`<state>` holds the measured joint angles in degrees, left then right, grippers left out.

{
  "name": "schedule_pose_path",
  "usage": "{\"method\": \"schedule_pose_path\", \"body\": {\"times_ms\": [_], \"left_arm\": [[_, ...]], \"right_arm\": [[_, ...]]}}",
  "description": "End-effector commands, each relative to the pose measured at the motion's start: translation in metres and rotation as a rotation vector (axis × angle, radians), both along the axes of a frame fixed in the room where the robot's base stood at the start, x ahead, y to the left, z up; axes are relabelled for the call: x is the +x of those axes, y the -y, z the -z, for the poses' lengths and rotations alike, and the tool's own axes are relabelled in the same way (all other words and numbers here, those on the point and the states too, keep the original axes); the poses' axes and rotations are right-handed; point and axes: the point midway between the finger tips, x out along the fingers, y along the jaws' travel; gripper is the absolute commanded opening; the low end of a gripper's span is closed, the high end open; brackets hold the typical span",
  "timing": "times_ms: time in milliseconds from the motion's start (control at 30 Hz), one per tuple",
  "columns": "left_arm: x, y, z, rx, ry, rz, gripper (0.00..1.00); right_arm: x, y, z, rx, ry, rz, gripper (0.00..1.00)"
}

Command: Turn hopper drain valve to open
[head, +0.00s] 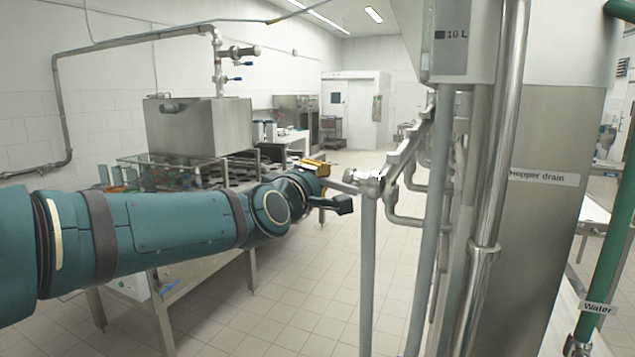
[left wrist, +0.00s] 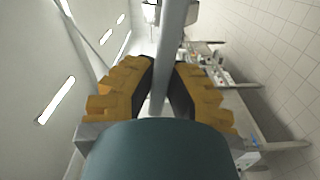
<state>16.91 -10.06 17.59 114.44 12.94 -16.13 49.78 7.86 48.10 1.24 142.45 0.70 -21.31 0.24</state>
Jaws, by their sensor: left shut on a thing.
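The drain valve (head: 370,182) is a metal fitting at the top of a vertical grey pipe, left of the steel cabinet labelled "Hopper drain" (head: 541,177). Its grey lever (head: 343,187) points left, roughly level, across the line of the vertical pipe. My left gripper (head: 328,187) reaches it from the left and is shut on the lever. In the left wrist view, a grey bar (left wrist: 176,45) runs between the yellow-padded fingers of my left gripper (left wrist: 166,78). The exact contact is partly hidden by the fingers. My right gripper is not in view.
Several vertical pipes (head: 490,200) stand close to the right of the valve. A green pipe (head: 612,210) labelled "Water" is at the far right. A steel table (head: 205,270) with a tank (head: 198,125) stands behind my left arm. The tiled floor between is clear.

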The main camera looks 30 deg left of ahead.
Motion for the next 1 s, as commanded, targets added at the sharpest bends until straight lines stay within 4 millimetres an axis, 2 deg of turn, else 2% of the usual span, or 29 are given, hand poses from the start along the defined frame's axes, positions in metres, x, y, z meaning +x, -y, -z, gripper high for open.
{"method": "schedule_pose_path", "body": {"times_ms": [300, 733, 767, 833, 1000], "left_arm": [[-0.0002, 0.0013, -0.0067, 0.081, -0.001, 0.0, 0.0], [-0.0002, 0.0016, -0.0069, 0.09, -0.001, 0.0, 0.0], [-0.0002, 0.0016, -0.0069, 0.09, -0.001, 0.0, 0.2], [-0.0002, 0.0016, -0.0068, 0.089, -0.001, 0.0, 0.45], [-0.0001, 0.0016, -0.0061, 0.089, -0.003, 0.0, 0.45]], "right_arm": [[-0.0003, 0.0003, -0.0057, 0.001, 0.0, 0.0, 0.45], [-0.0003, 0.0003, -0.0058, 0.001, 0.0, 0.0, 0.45], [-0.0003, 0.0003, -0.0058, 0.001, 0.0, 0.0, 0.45], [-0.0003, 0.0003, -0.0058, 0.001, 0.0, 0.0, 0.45], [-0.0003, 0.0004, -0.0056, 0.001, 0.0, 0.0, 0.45]]}}
